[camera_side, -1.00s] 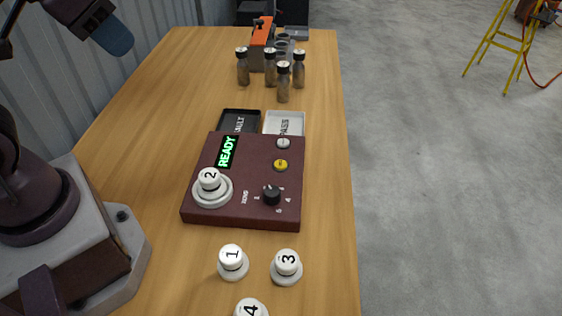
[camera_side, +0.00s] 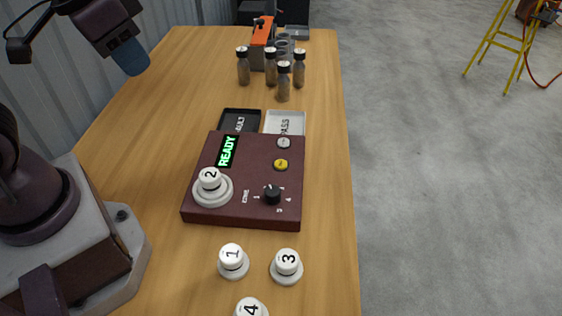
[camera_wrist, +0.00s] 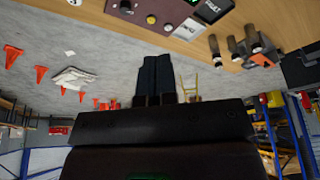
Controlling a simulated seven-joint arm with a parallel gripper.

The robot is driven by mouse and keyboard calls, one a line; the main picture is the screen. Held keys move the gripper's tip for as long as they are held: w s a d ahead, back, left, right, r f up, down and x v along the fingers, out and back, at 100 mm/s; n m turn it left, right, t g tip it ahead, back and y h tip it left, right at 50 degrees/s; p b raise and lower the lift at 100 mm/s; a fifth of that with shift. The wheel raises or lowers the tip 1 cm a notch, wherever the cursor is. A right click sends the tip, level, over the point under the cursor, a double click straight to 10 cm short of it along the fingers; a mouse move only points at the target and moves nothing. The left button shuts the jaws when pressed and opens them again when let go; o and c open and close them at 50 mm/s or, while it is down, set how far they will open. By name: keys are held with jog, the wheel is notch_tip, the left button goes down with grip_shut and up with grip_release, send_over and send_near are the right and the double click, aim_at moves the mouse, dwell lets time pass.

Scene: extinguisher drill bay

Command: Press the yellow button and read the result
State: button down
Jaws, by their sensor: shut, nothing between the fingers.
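The yellow button (camera_side: 281,165) is on the right half of a maroon test box (camera_side: 240,215) on the wooden table; it also shows in the wrist view (camera_wrist: 151,19). The box's display (camera_side: 228,151) reads READY in green. Detector 2 (camera_side: 210,182) sits on the round pad at the box's left. A black selector knob (camera_side: 272,194) and a grey button (camera_side: 284,143) are near the yellow button. My gripper (camera_wrist: 158,62) is shut and empty in the wrist view.
Detectors 1 (camera_side: 232,261), 3 (camera_side: 286,266) and 4 (camera_side: 251,308) stand on the near table. A black FAULT tray (camera_side: 256,113) and a white PASS tray (camera_side: 300,130) lie behind the box. Several dark-capped bottles (camera_side: 284,83) stand farther back.

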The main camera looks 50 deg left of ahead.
jog(key=w+d+f+m+g, duration=0.1)
jog(key=w+d+f+m, duration=0.2)
jog(key=w+f, duration=0.6)
jog(key=m+t+h, duration=0.1)
jog(key=m+t, duration=0.5)
jog(key=m, duration=0.2)
send_over(281, 165)
notch_tip(281, 165, down, 8)
jog(key=shift+r, duration=0.15)
jog(key=shift+n, duration=0.3)
jog(key=shift+f, duration=4.45)
jog(key=shift+f, duration=0.1)
jog(key=shift+f, duration=0.3)
